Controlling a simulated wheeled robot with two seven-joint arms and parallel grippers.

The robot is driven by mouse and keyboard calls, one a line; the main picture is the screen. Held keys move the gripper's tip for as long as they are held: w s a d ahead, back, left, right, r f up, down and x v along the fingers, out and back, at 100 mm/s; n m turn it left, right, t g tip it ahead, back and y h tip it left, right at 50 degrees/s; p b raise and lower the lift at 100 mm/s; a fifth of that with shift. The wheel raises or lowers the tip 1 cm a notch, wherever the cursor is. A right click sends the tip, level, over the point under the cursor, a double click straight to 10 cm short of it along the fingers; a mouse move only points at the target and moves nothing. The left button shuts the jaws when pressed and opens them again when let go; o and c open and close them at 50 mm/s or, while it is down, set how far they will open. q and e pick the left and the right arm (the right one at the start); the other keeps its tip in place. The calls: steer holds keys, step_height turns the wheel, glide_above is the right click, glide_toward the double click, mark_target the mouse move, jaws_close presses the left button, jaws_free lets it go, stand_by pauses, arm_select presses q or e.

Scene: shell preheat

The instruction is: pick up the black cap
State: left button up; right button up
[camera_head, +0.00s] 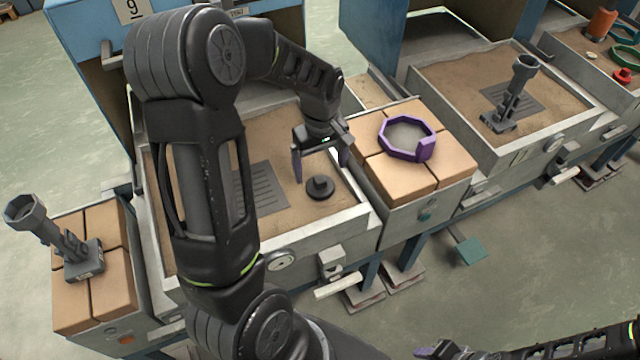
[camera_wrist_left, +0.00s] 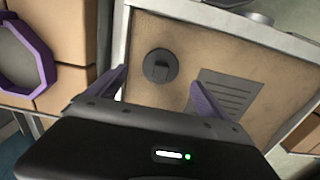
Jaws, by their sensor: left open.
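The black cap (camera_head: 320,187) is a round dark disc with a raised knob. It lies on the sandy surface of a metal-rimmed tray (camera_head: 345,222). The cap also shows in the left wrist view (camera_wrist_left: 160,66), ahead of the fingers and between their lines. My left gripper (camera_head: 321,168) is open and empty, with its two purple fingers above and around the cap's place, apart from it. In the left wrist view the left gripper (camera_wrist_left: 158,90) has both fingers spread. Of my right arm, a dark part with a purple tip (camera_head: 424,352) shows at the bottom edge of the head view.
A purple ring (camera_head: 407,138) lies on tan blocks right of the tray. A grey tool (camera_head: 512,95) stands in the tray further right; another (camera_head: 60,240) is on blocks at left. A slotted dark plate (camera_head: 260,188) lies left of the cap. Sand around the cap is clear.

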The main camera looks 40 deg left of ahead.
mark_target(320, 179)
arm_select(q)
steer(key=shift+f, duration=0.65)
steer(key=shift+f+p, duration=0.4)
steer(key=shift+f, duration=2.2)
steer(key=shift+c, duration=0.2)
steer(key=c, duration=1.4)
step_height(320, 179, up, 10)
steer(key=shift+r, duration=0.1)
